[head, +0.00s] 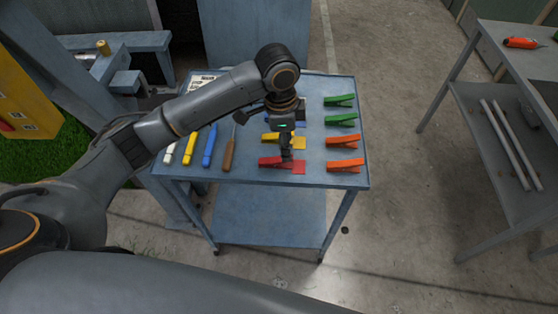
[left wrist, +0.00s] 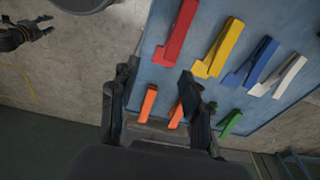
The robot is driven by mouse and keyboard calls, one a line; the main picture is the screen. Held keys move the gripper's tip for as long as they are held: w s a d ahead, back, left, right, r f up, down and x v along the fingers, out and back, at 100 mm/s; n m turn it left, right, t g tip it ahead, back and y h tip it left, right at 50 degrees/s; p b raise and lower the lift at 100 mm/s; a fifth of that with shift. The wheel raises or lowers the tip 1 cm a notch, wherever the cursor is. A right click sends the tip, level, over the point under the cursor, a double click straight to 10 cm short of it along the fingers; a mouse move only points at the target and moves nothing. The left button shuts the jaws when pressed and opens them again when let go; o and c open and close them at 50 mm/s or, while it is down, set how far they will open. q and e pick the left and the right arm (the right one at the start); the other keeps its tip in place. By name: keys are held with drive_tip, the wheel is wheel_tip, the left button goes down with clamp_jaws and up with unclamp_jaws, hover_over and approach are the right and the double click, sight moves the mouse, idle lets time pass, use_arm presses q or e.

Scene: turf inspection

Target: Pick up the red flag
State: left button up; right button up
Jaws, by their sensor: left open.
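The red flag (head: 297,168), a narrow folded piece, lies near the front edge of the blue-grey cart top. It also shows at the top of the left wrist view (left wrist: 178,35). My left gripper (head: 286,155) points down over the cart and overlaps part of the red flag in the head view. In the left wrist view its fingers (left wrist: 156,88) are spread and empty, with the flag apart from them, beyond the tips. My right gripper (left wrist: 40,27) shows at the top left of the left wrist view, with its fingers apart and empty.
The yellow flag (left wrist: 222,45) lies beside the red one. Orange flags (head: 345,165) and green flags (head: 341,119) line the cart's right side. Several handled tools, including a brown one (head: 229,150), lie at left. Bare floor separates the cart from a grey table (head: 500,110).

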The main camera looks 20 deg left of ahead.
use_arm(q)
wheel_tip(320, 180, up, 4)
drive_tip(key=y, duration=0.1)
hover_over(278, 159)
drive_tip(key=shift+m, duration=0.3)
drive_tip(key=f, duration=0.2)
drive_tip(key=f+p, duration=0.1)
drive_tip(key=f, duration=0.5)
drive_tip(key=shift+w+a+p, duration=0.1)
drive_tip(key=shift+a+p, duration=0.15)
drive_tip(key=shift+p, duration=0.1)
drive_tip(key=f, duration=0.1)
drive_tip(key=f+p, duration=0.1)
drive_tip(key=f, duration=0.1)
drive_tip(key=f+p, duration=0.1)
drive_tip(key=shift+d+f, duration=0.25)
drive_tip(key=shift+f, duration=0.45)
clamp_jaws()
use_arm(e)
drive_tip(key=r, duration=0.4)
drive_tip(key=shift+d, duration=0.35)
